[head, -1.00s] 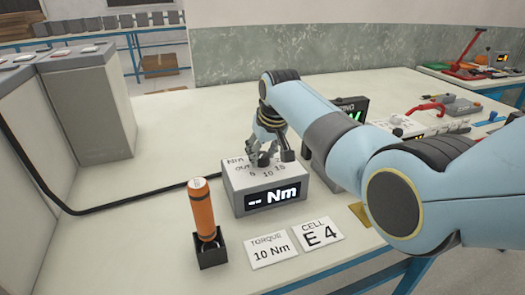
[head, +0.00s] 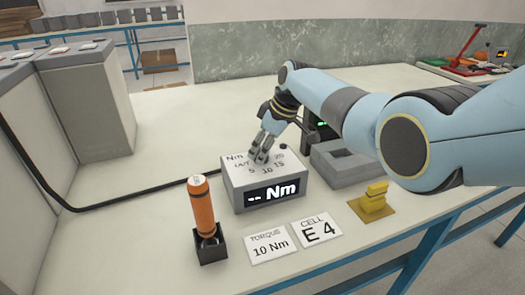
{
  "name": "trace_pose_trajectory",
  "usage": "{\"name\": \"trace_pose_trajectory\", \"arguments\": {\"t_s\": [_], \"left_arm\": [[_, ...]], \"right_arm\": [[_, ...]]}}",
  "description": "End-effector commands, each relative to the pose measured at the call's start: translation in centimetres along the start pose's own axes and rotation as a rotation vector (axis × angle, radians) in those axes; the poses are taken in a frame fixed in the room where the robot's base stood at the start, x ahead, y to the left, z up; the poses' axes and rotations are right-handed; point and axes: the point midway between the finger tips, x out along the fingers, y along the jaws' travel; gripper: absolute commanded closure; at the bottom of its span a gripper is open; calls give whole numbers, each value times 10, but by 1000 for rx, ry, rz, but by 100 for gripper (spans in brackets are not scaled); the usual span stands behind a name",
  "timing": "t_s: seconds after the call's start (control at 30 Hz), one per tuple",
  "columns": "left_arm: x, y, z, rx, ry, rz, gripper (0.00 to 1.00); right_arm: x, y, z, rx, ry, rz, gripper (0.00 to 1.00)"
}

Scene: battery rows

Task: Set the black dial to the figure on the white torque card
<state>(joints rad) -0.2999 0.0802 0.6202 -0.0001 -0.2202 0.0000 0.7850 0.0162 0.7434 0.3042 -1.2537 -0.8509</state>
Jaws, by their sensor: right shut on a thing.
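The grey torque box (head: 243,200) stands on the bench, its front display (head: 273,193) reading "-- Nm". Its white top carries a scale with OUT, 5, 10, 15 and 20. My right gripper (head: 262,156) points down onto the middle of this scale, shut on the black dial, which its fingers hide. The dial's pointer cannot be read. The white torque card (head: 269,246) lies flat in front of the box and reads "TORQUE 10 Nm". My left gripper is not in view.
An orange tool (head: 203,207) stands in a black holder (head: 211,250) left of the card. A card reading "CELL E 4" (head: 317,230) lies to the right. A yellow block (head: 374,197) and a grey open-topped block (head: 343,176) stand further right. A black cable (head: 110,206) runs behind.

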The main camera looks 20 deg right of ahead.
Motion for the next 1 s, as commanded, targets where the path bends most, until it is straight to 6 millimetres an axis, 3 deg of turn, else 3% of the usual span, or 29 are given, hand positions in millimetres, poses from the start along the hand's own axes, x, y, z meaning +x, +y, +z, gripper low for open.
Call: {"name": "trace_pose_trajectory", "arguments": {"t_s": [0.57, 0.6, 0.7, 0.77, 1.0], "left_arm": [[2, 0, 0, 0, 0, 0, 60], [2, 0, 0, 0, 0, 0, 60], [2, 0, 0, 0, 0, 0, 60], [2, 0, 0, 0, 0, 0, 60], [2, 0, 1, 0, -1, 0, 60]], "right_arm": [[0, 1, 0, -33, 0, -13, 95], [0, 1, 0, -33, 0, -12, 59], [0, 1, 0, -33, 0, -12, 46], [0, 0, 0, -32, 0, -13, 40], [0, 0, 0, -32, 0, -13, 40]]}}
